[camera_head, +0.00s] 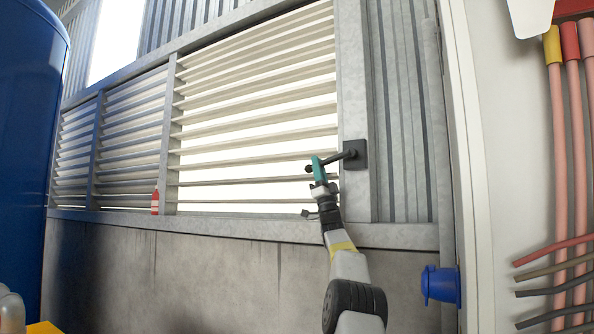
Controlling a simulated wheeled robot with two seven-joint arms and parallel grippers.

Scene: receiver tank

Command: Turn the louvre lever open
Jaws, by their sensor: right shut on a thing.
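The louvre lever (333,158) is a dark handle on a black square mount plate, fixed to the grey frame post right of the louvre slats (255,105). It points left and slightly down from its pivot. My right gripper (318,170), with teal fingers, is shut on the lever near its outer end. The fingers hide part of the lever. The slats of the nearest panel stand apart, with bright light between them. The slats of the panels farther left show narrower gaps. My left gripper is not in view.
A small red bottle (155,201) stands on the sill at the left. A large blue tank (28,95) fills the left edge. A blue fitting (440,285) and pink pipes (570,150) are at the right. A concrete wall (200,285) lies below the louvre.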

